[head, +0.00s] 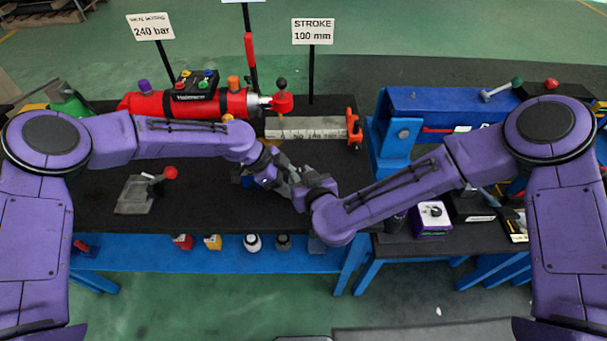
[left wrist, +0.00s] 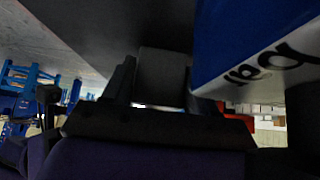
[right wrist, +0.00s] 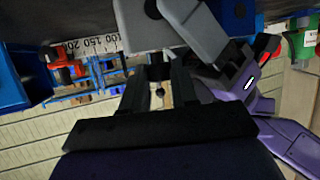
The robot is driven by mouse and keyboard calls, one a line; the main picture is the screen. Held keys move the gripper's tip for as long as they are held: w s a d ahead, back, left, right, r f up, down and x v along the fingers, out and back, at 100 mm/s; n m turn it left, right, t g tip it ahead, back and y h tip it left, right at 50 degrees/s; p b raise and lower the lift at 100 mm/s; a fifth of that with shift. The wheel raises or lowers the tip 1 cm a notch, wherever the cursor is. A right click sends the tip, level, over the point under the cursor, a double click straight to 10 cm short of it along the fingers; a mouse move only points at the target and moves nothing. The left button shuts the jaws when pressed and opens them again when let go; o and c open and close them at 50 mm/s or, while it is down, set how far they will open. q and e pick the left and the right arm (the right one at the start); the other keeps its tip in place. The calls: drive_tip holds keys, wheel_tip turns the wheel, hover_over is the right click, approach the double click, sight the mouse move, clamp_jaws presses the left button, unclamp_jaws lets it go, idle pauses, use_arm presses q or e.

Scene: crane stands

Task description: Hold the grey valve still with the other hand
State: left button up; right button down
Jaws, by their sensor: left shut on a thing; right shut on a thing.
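The grey valve (right wrist: 142,25) is a grey block at the tips of my right gripper in the right wrist view. In the left wrist view a grey block (left wrist: 162,75), which looks like the same valve, sits between my left gripper's fingers (left wrist: 155,95). My left gripper (head: 283,180) and right gripper (head: 300,192) meet above the black bench in the head view and mostly hide the valve there. Both are shut on it; the right gripper's exact contact (right wrist: 157,78) is hard to see. A blue part marked "bar" (left wrist: 250,45) is close beside my left gripper.
A red cylinder (head: 235,103) and a marked ruler block (head: 305,127) lie behind the grippers on the bench (head: 215,208). A grey plate with a red-knobbed lever (head: 140,195) stands at left. A blue press frame (head: 430,105) stands at right.

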drive_tip(key=shift+a+m+t+h, duration=0.15)
drive_tip(key=shift+m+t+h, duration=0.15)
drive_tip(key=shift+m+h, duration=0.95)
drive_tip(key=shift+h, duration=0.35)
drive_tip(key=c, duration=0.9)
unclamp_jaws()
drive_tip(key=shift+o, duration=0.2)
drive_tip(key=v, duration=1.2)
drive_tip(key=shift+f, duration=0.15)
